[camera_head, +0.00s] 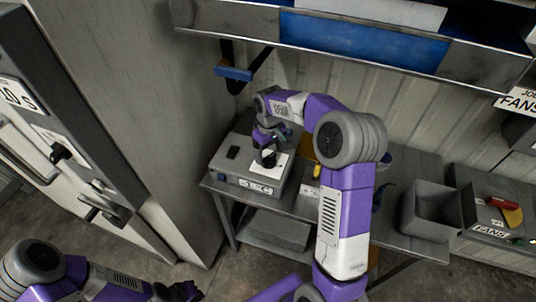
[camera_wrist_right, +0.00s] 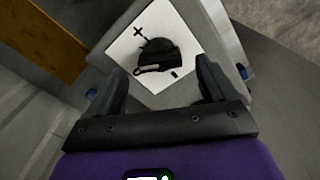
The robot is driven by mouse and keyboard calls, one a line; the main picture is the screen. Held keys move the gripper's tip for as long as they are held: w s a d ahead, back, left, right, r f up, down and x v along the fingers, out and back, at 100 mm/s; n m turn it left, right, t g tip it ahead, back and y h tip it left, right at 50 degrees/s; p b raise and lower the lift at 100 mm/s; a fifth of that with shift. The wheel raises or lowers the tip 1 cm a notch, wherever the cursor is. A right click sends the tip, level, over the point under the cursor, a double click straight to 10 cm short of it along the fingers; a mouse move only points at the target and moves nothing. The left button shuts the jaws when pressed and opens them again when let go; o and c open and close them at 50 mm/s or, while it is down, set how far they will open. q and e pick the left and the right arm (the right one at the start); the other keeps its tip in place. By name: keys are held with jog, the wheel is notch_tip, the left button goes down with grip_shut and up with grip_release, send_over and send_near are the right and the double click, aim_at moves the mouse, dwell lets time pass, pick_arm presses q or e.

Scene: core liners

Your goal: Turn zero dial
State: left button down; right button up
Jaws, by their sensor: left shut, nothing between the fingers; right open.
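A grey instrument box (camera_head: 236,170) stands on the bench, with a white plate (camera_head: 281,168) on its top. A black dial (camera_head: 268,158) sits on this plate. In the right wrist view the dial (camera_wrist_right: 157,52) is a round black knob with a pointer-like bar, and plus and minus marks are on the white plate (camera_wrist_right: 187,43) around it. My right gripper (camera_wrist_right: 162,72) is open, its fingers apart on the near side of the dial, with nothing held. In the head view the right gripper (camera_head: 266,140) is just above the dial. My left gripper (camera_head: 180,291) is shut and empty, low at the bottom left.
The metal bench (camera_head: 310,205) carries an open grey bin (camera_head: 430,215) at the right. A shelf with blue panels (camera_head: 365,40) hangs above. A grey cabinet with handles (camera_head: 100,205) stands at the left. A yellow object (camera_head: 317,171) is right of the box.

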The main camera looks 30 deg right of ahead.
aim_at(269, 160)
jog(key=shift+f, duration=1.4)
jog(key=c, duration=1.1)
jog(key=shift+o, duration=0.2)
jog(key=shift+w+r+m+p, duration=0.1)
jog(key=shift+m+p, duration=0.35)
jog(key=shift+m, duration=2.35)
